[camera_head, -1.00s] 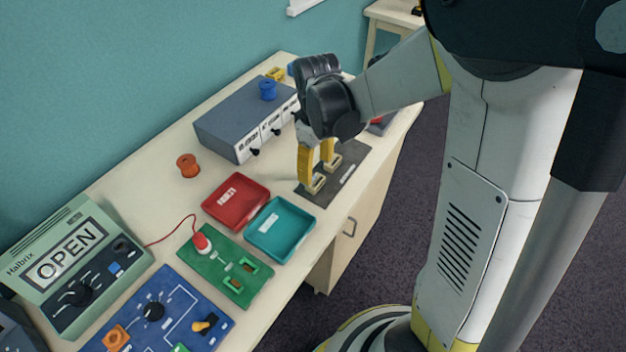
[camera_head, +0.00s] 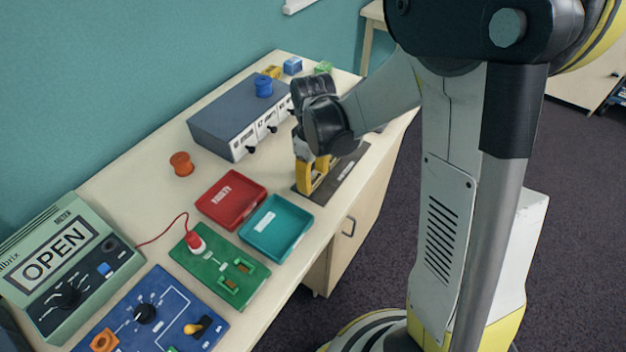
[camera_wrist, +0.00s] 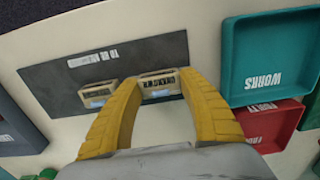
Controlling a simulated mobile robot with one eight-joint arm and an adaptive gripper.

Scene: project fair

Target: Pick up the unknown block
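Two small beige blocks lie on a dark mat (camera_wrist: 40,78). One block (camera_wrist: 159,83) is between my gripper's yellow fingertips in the wrist view; the other block (camera_wrist: 98,93) lies just left of it, outside the fingers. Their upside-down labels are too small to read surely, so I cannot tell which is the unknown one. My gripper (camera_wrist: 158,78) points down over the mat with its fingers apart, one on each side of the block. In the head view my gripper (camera_head: 311,182) is low at the mat (camera_head: 352,168) and hides the blocks. Finger contact cannot be made out.
A teal tray (camera_head: 276,228) marked WORKS and a red tray (camera_head: 231,200) marked FAULTY stand beside the mat. A grey instrument box (camera_head: 225,115) is behind it. An orange spool (camera_head: 181,163) and a green circuit board (camera_head: 222,268) are also on the table.

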